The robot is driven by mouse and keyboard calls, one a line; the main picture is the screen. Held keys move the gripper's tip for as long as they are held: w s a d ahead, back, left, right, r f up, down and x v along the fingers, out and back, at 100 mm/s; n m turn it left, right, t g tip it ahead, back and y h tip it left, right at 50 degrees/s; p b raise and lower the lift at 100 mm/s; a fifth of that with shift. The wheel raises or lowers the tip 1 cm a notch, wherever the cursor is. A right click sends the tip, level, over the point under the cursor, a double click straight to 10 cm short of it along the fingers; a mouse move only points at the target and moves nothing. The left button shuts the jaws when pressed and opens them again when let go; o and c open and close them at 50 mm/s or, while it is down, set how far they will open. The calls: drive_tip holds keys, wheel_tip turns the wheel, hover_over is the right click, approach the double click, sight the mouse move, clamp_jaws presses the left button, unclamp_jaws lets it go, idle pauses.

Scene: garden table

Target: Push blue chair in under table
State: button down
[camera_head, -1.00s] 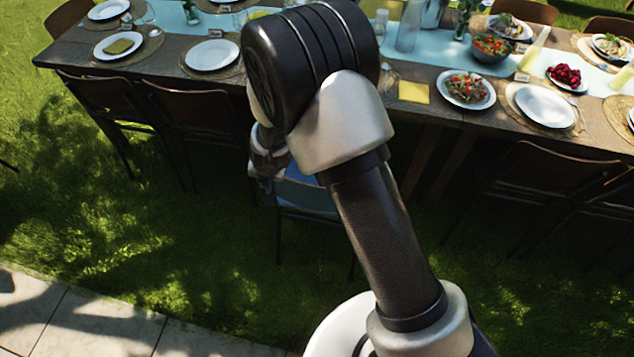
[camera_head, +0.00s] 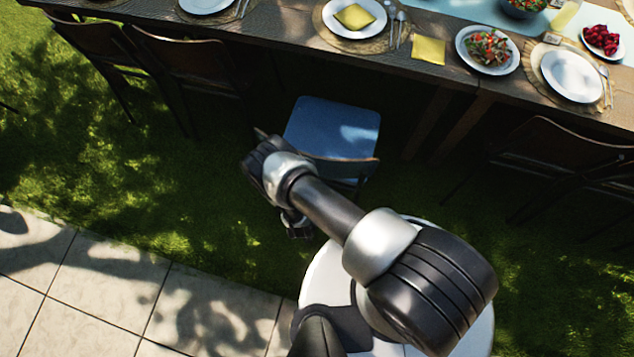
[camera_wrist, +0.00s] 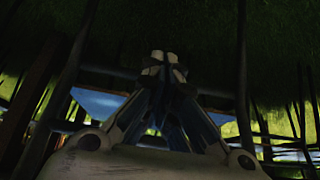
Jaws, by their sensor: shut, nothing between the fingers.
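The blue chair (camera_head: 330,122) stands on the grass in front of the table (camera_head: 270,28). Its blue seat faces the table and shows clear of the table's edge. Its brown backrest (camera_head: 350,170) is on my side, partly hidden by my arm. My gripper (camera_head: 298,232) is low on the near side of the backrest, a little to its left, and partly hidden by my wrist. In the wrist view my gripper's fingers (camera_wrist: 165,60) are together and empty, with the blue seat (camera_wrist: 95,103) beyond dark chair bars. Contact with the chair cannot be made out.
Brown chairs stand along the table at left (camera_head: 190,65) and right (camera_head: 555,150). Plates, food and yellow napkins (camera_head: 428,50) are on the table. Open grass lies on both sides of the blue chair. Stone paving (camera_head: 110,285) is at the lower left.

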drive_tip(key=w+d+f+b, duration=0.3)
drive_tip(key=w+f+b, duration=0.1)
drive_tip(key=w+f, duration=0.3)
drive_tip(key=shift+w+f+b, duration=0.3)
drive_tip(key=shift+w+b, duration=0.05)
drive_tip(key=shift+w, duration=0.15)
